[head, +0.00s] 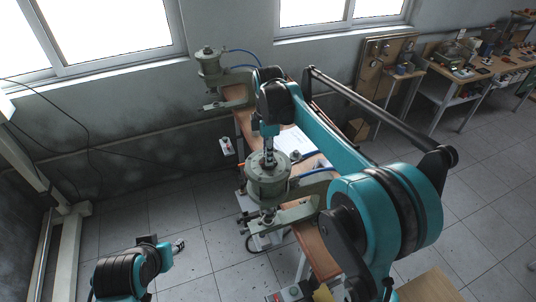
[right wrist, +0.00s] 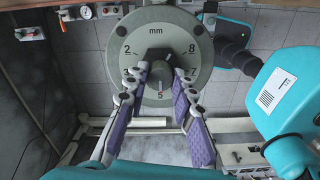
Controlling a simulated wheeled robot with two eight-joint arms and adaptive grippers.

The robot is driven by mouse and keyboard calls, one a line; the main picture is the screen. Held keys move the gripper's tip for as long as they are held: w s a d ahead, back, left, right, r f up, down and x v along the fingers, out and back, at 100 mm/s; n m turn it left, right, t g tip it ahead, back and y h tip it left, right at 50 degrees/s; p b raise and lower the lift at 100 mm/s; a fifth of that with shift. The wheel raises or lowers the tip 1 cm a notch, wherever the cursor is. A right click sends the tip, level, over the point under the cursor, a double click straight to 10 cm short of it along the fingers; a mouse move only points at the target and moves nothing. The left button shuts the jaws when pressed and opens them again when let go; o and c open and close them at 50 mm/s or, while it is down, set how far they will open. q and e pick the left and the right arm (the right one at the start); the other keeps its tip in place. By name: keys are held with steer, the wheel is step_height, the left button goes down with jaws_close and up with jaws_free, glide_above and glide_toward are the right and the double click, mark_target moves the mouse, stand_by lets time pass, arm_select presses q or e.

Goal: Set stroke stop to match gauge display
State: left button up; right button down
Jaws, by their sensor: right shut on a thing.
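The stroke stop dial (right wrist: 118,45) is a round grey-green plate marked "mm" with numbers including 2, 8 and 5. Its dark central knob (right wrist: 158,86) sits between the fingers of my right gripper (right wrist: 161,72), which is shut on it. In the head view, my right gripper (head: 269,143) reaches down onto the top of the nearer press (head: 266,184). A small round gauge (right wrist: 85,12) shows at the upper left of the right wrist view; its reading is too small to tell. My left gripper (head: 178,246) is low at the left, away from the presses; its fingers are unclear.
A second, similar press (head: 209,65) stands at the back of the wooden bench (head: 245,125). White paper (head: 292,142) lies on the bench. Blue hoses (head: 312,172) run beside the nearer press.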

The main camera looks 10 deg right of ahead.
steer(key=n, duration=0.3)
steer(key=shift+n, duration=0.3)
steer(key=shift+n+b, duration=0.35)
steer(key=shift+n, duration=1.45)
steer(key=shift+r, duration=0.1)
steer(key=c, duration=1.3)
jaws_free()
steer(key=shift+o, duration=0.2)
step_height(320, 180, up, 12)
